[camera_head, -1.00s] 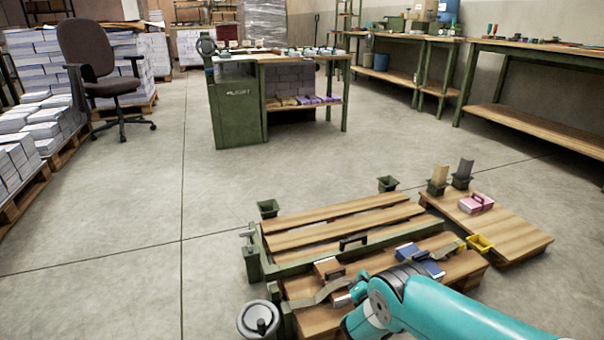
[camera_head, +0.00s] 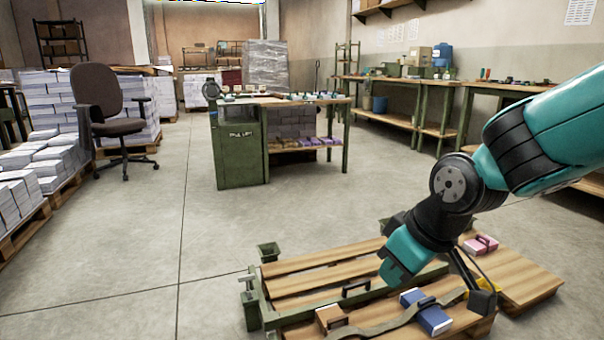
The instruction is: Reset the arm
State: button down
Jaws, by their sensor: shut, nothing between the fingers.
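My teal and black arm (camera_head: 455,187) reaches in from the right and is bent above the low wooden bench. The slatted wooden bench (camera_head: 312,268) with a green frame lies below the arm. A blue book-like block (camera_head: 428,315) lies on its front part, left of the gripper. An orange-brown block (camera_head: 330,319) lies further left.
The floor is open towards the green workbench (camera_head: 238,150).

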jog(key=s+d+r+m+g+y, duration=0.1)
jog(key=s+r+g, duration=0.25)
jog(key=s, duration=1.45)
notch_tip(320, 180, up, 37)
jog(key=p, duration=3.7)
jog(key=shift+w, duration=0.3)
